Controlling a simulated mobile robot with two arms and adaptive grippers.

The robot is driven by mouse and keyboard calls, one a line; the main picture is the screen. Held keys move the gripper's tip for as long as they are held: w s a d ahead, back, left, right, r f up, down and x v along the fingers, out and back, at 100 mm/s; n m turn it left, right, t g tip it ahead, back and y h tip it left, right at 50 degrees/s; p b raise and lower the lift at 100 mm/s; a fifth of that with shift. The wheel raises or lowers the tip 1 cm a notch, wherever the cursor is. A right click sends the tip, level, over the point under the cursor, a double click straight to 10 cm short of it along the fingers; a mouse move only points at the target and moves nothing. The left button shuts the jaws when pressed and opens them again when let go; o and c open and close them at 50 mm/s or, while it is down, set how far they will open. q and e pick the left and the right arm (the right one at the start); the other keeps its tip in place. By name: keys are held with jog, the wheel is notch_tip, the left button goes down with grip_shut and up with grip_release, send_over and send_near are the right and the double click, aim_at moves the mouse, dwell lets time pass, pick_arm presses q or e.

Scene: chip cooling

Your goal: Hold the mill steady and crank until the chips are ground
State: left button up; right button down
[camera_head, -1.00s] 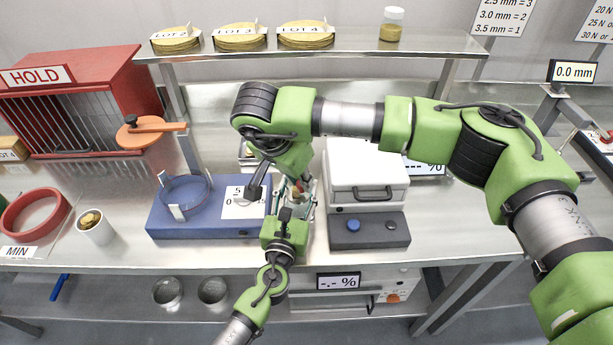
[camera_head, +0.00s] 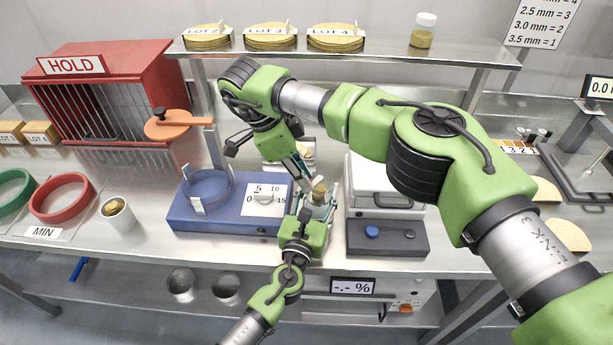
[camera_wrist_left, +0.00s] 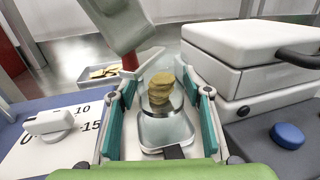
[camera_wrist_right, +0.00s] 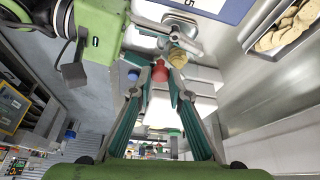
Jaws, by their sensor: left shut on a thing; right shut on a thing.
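The mill (camera_head: 322,197) is a clear-topped cup with a metal body and stacked tan chips inside, upright on the table between the blue device and the white box. In the left wrist view the mill body (camera_wrist_left: 166,130) sits between the teal fingers of my left gripper (camera_wrist_left: 160,118), shut on it from the front. The chips (camera_wrist_left: 161,86) look whole. My right gripper (camera_wrist_right: 160,80) reaches over from behind left, shut on the red crank knob (camera_wrist_right: 160,71). The knob also shows in the left wrist view (camera_wrist_left: 130,62). The crank arm is mostly hidden.
The blue device (camera_head: 185,215) with a ring and dial stands close left of the mill. The white box (camera_head: 385,185) on a grey base stands close right. A small tray (camera_wrist_left: 88,77) with chips lies behind. A shelf (camera_head: 360,52) runs above; a white cup (camera_head: 118,222) stands further left.

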jog(key=shift+w+a+m, duration=0.1)
jog(key=shift+w+m, duration=0.05)
jog(key=shift+m, duration=0.15)
dwell(0.4)
jog(key=c, duration=1.9)
grip_release()
jog(key=v, duration=0.7)
jog(key=shift+r, duration=0.2)
jog(key=shift+a, duration=0.1)
